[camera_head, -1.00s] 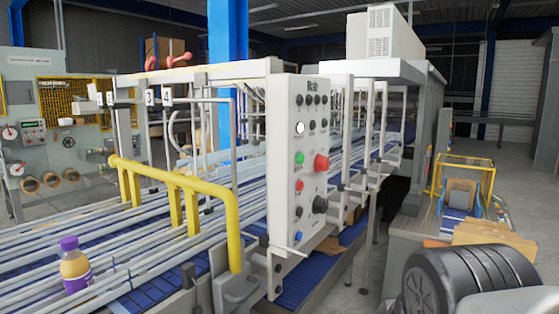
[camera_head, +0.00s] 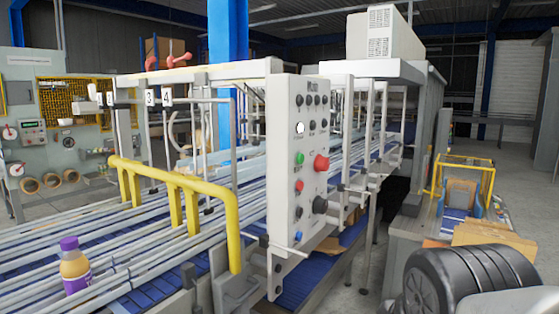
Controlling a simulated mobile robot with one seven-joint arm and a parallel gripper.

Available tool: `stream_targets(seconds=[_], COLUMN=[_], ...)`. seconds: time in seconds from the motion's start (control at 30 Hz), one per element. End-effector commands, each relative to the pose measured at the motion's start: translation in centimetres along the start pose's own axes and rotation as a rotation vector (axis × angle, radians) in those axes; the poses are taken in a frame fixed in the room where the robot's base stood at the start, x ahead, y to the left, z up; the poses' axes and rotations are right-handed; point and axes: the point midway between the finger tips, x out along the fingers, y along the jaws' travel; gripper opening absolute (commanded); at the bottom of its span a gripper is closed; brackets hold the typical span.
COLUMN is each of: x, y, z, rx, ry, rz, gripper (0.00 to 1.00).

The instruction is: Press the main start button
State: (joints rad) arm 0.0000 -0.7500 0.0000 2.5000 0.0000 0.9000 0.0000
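A white control panel (camera_head: 284,200) stands upright in the middle of the camera_head view, at the end of the conveyor frame. Its face carries several small dark knobs, a white round indicator, a green button (camera_head: 299,158), a large red mushroom button (camera_head: 321,162), a small red button (camera_head: 299,186), a dark rotary knob (camera_head: 319,205) and a blue button (camera_head: 298,236). The panel lettering is too small to read, so I cannot tell which one is labelled main start. My gripper is not in view. Nothing visible touches the panel.
A yellow guard rail (camera_head: 176,185) runs along the conveyor (camera_head: 130,285) left of the panel. A bottle with a purple cap (camera_head: 75,267) stands on the conveyor. A black ribbed rounded object (camera_head: 470,280) fills the lower right. Grey floor shows between the panel and the right-hand machine.

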Motion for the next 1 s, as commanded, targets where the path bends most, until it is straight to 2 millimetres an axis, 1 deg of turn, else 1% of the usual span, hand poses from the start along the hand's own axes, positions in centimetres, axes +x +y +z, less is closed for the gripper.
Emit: stream_targets(seconds=[0.9, 1.0], x=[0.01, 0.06], y=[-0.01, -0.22], z=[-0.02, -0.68], rx=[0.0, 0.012], ry=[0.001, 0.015], rz=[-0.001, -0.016], gripper=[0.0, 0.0])
